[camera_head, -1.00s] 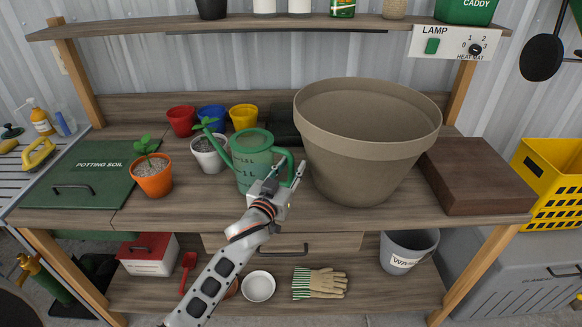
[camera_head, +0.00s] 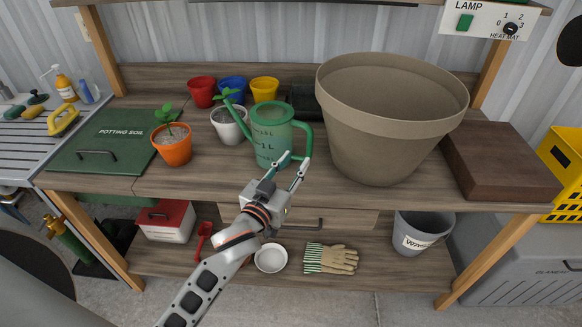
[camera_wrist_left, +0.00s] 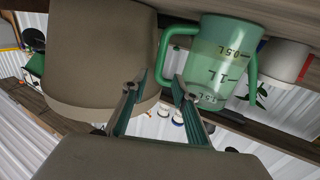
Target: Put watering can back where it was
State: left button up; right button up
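The green translucent watering can (camera_head: 272,136) stands upright on the workbench (camera_head: 240,182). It is between the white pot with a seedling (camera_head: 230,126) and the large beige planter (camera_head: 385,130). Its spout points left and its handle is on the right. It also shows in the left wrist view (camera_wrist_left: 218,62), with volume marks on its side. My left gripper (camera_head: 294,168) is in front of the can, just below its handle. Its two fingers are apart with nothing between them, as the left wrist view (camera_wrist_left: 158,88) also shows. My right gripper is not in view.
An orange pot with a seedling (camera_head: 173,148) and a green potting soil lid (camera_head: 110,142) are at the left. Red (camera_head: 202,92), blue and yellow small pots stand behind. A brown wooden block (camera_head: 500,165) is at the right. The bench's front strip is mostly clear.

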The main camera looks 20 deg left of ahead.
pick_arm(q)
jog(key=s+f+m+g, duration=0.3)
jog(key=s+f+g, duration=0.4)
jog(key=s+f, duration=1.6)
notch_tip(320, 180, down, 4)
jog(key=shift+s+a+f+h, duration=0.1)
jog(key=shift+s+a+h, duration=0.2)
jog(key=shift+a, duration=0.1)
